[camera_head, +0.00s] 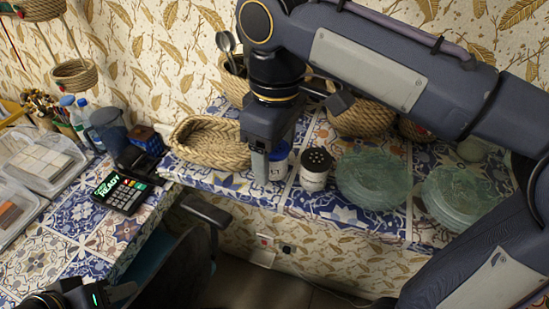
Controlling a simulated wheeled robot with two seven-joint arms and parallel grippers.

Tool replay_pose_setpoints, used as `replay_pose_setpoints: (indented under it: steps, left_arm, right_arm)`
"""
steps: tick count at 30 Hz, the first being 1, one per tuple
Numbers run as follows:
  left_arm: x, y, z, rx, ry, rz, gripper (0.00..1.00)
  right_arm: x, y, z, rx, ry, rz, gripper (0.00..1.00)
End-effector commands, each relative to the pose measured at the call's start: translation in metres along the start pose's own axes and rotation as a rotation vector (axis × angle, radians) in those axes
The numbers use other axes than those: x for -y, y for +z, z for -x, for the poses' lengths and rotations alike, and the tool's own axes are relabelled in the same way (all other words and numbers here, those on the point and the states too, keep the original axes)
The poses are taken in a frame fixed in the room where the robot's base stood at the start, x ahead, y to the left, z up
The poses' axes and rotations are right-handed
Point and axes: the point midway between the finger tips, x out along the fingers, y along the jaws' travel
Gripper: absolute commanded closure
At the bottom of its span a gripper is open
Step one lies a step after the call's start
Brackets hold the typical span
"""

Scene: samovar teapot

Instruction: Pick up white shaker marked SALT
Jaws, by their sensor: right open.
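The white shaker with a blue lid (278,168) stands on the tiled shelf; the letters "LT" show on its side and the rest of the marking is hidden. My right gripper (272,160) points down at it and is open. One finger is in front of the shaker's left side; the other finger is hard to make out. I cannot tell whether the fingers touch it. My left gripper (118,293) is at the bottom left edge, partly cut off, and its jaws cannot be made out.
A white shaker with a black holed lid (316,170) stands close on the right. Stacked green glass plates (372,180) are farther right. A wicker basket (208,143) lies to the left. A card terminal (122,190) is on the left counter. A dark chair (175,270) stands below.

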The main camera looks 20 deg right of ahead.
Motion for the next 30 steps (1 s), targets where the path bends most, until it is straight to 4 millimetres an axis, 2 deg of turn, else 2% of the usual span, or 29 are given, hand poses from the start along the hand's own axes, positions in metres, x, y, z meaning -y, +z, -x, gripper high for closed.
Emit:
replay_pose_setpoints:
  steps: [5,6,17,26,30]
  left_arm:
    - [0.0,0.0,0.0,0.0,0.0,0.0,0.64]
    - [0.0,0.0,0.0,0.0,0.0,0.0,0.64]
    - [0.0,0.0,0.0,0.0,0.0,0.0,0.64]
    - [0.0,0.0,0.0,0.0,0.0,0.0,0.64]
    - [0.0,-0.001,0.001,0.0,0.0,0.0,0.64]
  right_arm:
    - [0.0,0.0,0.0,-0.001,0.0,-0.001,0.33]
    - [0.0,0.0,0.0,-0.001,0.0,-0.001,0.35]
    - [0.0,0.0,0.0,-0.001,0.0,-0.001,0.82]
    - [0.0,0.0,0.002,-0.002,0.0,0.0,0.83]
    - [0.0,-0.001,0.011,-0.003,0.0,0.0,0.83]
